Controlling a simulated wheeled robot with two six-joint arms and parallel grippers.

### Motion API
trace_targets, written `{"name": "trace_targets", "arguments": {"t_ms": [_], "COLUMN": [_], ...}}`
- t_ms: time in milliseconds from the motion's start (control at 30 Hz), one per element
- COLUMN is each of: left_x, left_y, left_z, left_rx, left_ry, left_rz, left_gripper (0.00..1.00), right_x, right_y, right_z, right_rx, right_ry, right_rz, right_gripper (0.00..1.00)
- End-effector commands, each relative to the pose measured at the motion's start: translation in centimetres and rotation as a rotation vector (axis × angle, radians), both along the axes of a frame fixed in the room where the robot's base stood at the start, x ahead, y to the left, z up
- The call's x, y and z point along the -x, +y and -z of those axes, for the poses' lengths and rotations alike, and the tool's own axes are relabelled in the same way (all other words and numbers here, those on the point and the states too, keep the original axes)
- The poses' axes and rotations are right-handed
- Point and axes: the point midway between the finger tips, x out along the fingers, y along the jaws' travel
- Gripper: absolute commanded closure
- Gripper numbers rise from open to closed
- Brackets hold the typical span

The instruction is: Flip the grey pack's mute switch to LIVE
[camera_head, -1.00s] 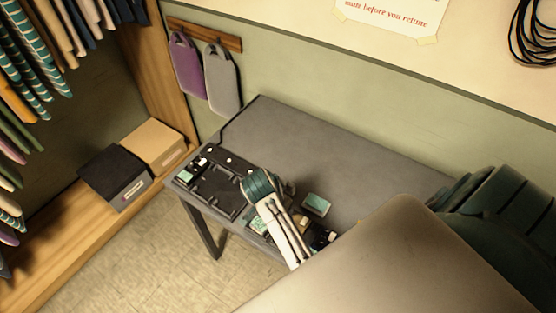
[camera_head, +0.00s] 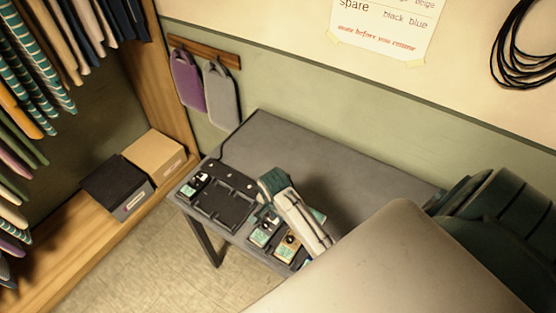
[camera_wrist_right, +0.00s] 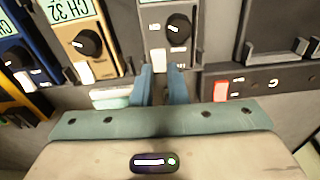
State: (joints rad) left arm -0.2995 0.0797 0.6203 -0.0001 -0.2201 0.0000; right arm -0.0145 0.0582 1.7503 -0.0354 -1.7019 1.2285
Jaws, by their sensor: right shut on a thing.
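The grey pack (camera_wrist_right: 152,18) stands in the upper middle of the wrist view, with a black knob and a white mute switch (camera_wrist_right: 157,58) below it. My right gripper (camera_wrist_right: 161,76) has its two blue fingers at either side of this switch and is shut on it. I cannot read the small labels beside the switch or tell its position. In the head view the grey pack (camera_head: 265,230) is beside the tray, and my right gripper reaches over the table, its fingertips hidden. My left gripper is not in view.
A beige pack (camera_wrist_right: 82,28) and a blue pack (camera_wrist_right: 15,58) stand beside the grey one. A dark tray (camera_head: 225,207) holds a pack at its left end. A red switch (camera_wrist_right: 221,89) is right of my fingers. The table's (camera_head: 300,150) back is clear.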

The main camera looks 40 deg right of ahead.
Motion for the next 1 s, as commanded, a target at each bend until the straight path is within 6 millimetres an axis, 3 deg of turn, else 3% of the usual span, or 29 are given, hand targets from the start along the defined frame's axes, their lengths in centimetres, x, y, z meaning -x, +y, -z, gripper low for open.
{"name": "trace_targets", "arguments": {"t_ms": [33, 67, 167, 567, 933, 1000], "left_x": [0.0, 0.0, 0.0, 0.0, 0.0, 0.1], "left_y": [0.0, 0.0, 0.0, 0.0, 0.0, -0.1], "left_z": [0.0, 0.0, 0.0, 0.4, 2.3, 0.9], "left_rx": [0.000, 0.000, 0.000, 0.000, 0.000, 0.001], "left_ry": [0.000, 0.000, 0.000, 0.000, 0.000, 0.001], "left_rz": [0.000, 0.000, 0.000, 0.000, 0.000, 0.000], "left_gripper": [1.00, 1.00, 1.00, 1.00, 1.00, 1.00], "right_x": [0.1, 0.1, 0.1, 0.0, 0.2, 0.3], "right_y": [0.1, 0.1, 0.1, 0.1, 0.8, 0.9], "right_z": [0.2, 0.2, 0.1, -0.8, -7.9, -9.5], "right_rx": [-0.002, -0.002, -0.002, 0.000, -0.003, -0.002], "right_ry": [0.004, 0.004, 0.004, -0.001, -0.004, 0.002], "right_rz": [0.000, -0.001, -0.001, -0.001, -0.001, -0.001], "right_gripper": [1.00, 0.83, 0.65, 0.65, 0.65, 0.65]}}
